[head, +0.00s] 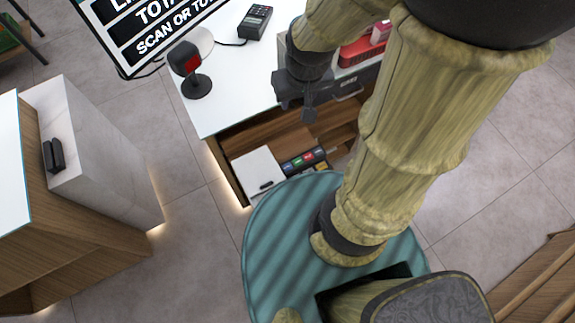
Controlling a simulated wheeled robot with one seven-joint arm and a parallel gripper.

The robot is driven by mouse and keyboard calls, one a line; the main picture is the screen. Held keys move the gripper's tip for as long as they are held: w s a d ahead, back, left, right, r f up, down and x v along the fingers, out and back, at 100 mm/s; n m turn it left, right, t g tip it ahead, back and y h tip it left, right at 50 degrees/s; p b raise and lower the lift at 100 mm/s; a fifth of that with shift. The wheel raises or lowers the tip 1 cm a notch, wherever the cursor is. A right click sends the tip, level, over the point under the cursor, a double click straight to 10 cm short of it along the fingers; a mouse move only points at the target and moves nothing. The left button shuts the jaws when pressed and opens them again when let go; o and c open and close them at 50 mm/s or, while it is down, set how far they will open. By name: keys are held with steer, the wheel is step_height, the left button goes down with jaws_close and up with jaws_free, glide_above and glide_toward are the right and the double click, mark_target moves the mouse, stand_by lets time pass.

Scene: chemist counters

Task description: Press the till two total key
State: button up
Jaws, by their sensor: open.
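A black-framed screen (160,25) at the top left shows large white words, cut off by the picture edge, including part of "TOTAL" and "SCAN OR TO". I cannot make out a separate total key. My gripper (309,112) is at the upper middle, pointing down above the counter's front side, right of the screen and apart from it. It is open, with nothing seen between its fingers. My arm hides part of the counter and whatever lies behind it at the right.
A card terminal (255,22) and a black scanner (187,64) with a red window stand on the white counter (228,88). A dark drawer unit (345,87) is beside my gripper. A white box (258,170) sits on the lower shelf. Another counter (95,150) stands left; floor lies between.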

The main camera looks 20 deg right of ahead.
jaws_close()
stand_by(1.4)
